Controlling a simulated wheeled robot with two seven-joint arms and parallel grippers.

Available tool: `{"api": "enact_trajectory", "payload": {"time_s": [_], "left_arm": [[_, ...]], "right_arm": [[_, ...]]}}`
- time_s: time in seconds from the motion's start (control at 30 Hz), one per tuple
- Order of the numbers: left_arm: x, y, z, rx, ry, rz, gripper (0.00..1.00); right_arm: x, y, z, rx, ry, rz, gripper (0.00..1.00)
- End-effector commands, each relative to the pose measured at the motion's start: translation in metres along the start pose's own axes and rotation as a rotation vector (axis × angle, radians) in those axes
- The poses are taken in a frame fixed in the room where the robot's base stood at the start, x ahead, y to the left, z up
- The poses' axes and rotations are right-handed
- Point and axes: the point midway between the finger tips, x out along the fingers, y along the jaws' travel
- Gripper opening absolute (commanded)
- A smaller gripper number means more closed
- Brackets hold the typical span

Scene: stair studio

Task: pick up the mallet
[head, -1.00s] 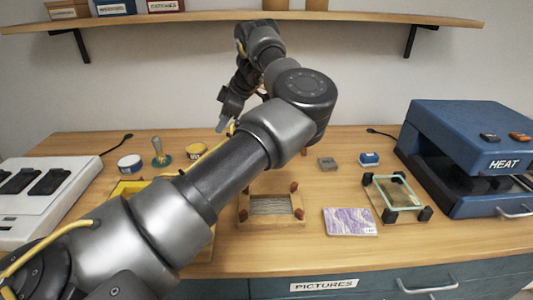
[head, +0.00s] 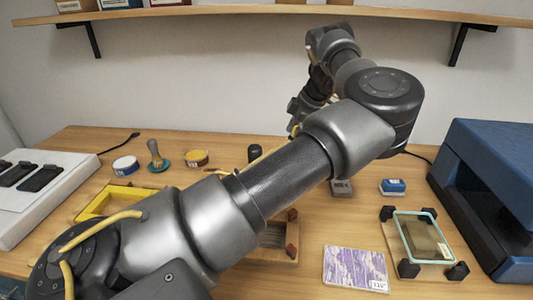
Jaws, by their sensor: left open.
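I cannot make out the mallet for certain. A small dark upright cylinder (head: 254,153) shows just behind my left arm on the bench, and I cannot tell what it is. My left arm crosses the middle of the view and hides part of the bench. My left gripper (head: 294,124) is open, above the back of the bench, partly hidden behind its own arm links. It is apart from the bench things that show. My right gripper is out of view.
A blue press (head: 490,185) stands at the right, near a glass-topped frame (head: 423,238). A purple patterned block (head: 355,268), blue-white block (head: 392,187), yellow frame (head: 95,203), tins, stamp (head: 157,157) and white panel (head: 40,200) share the bench. A shelf (head: 220,12) hangs above.

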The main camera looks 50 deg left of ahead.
Motion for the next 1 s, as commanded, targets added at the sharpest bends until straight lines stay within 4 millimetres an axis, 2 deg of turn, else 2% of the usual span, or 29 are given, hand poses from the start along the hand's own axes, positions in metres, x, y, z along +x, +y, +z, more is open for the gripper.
{"api": "enact_trajectory", "payload": {"time_s": [0.1, 0.3, 0.6, 0.9, 1.0], "left_arm": [[0.013, -0.001, 0.008, 0.011, 0.000, 0.001, 0.46], [0.042, -0.001, 0.010, 0.016, 0.000, 0.003, 0.46], [0.054, -0.001, 0.008, 0.012, -0.001, 0.004, 0.46], [0.095, -0.001, 0.006, 0.012, 0.001, 0.003, 0.46], [0.102, 0.000, 0.006, 0.011, -0.001, 0.005, 0.46]], "right_arm": [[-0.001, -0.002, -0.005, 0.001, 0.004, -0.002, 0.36], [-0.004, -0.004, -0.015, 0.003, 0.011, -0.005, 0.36], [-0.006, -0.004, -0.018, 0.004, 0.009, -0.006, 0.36], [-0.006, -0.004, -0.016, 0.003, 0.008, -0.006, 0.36], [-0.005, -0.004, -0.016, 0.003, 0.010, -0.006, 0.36]]}}
